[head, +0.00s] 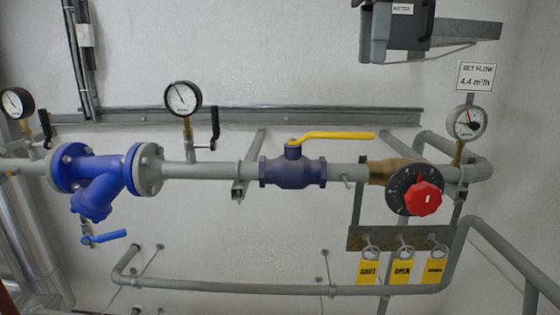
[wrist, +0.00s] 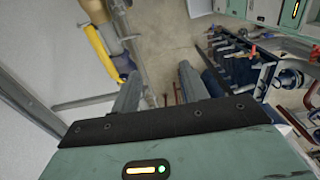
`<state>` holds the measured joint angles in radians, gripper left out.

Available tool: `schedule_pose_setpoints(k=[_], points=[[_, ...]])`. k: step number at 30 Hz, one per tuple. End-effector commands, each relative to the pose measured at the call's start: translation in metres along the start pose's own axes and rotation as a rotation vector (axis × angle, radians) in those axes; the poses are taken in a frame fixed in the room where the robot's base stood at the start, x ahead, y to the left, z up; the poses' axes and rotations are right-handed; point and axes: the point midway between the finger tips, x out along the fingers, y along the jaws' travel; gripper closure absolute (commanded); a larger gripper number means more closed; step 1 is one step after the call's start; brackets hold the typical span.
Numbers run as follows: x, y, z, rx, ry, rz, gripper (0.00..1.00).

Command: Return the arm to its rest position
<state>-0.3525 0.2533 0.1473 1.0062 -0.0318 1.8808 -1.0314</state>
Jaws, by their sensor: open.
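My gripper (wrist: 158,90) shows in the wrist view, with two grey fingers spread apart and nothing between them. Beyond them are the floor and other equipment. No part of the gripper can be told for certain in the head view. In the head view, a grey pipe line carries a blue ball valve (head: 292,172) with a yellow lever (head: 338,135) lying along the pipe. To its right is a brass valve with a red knob (head: 422,199) on a black dial. A yellow handle (wrist: 103,50) also shows at the upper left of the wrist view.
A blue strainer (head: 97,180) and gauges (head: 183,98) line the pipe. Yellow tags (head: 402,271) hang below the dial. A sign (head: 479,75) stands above the right gauge. A dark grey box-like thing (head: 396,28) is at the top. The wrist view shows more pipework (wrist: 235,70).

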Motion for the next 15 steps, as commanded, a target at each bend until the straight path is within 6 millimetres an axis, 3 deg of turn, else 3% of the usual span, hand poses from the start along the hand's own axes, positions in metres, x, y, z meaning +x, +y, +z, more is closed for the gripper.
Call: schedule_pose_setpoints(k=[8, 15], points=[[0.043, -0.009, -0.015, 0.064, 0.014, -0.007, 0.55], [0.11, -0.028, -0.032, 0.168, 0.031, -0.017, 0.55]])
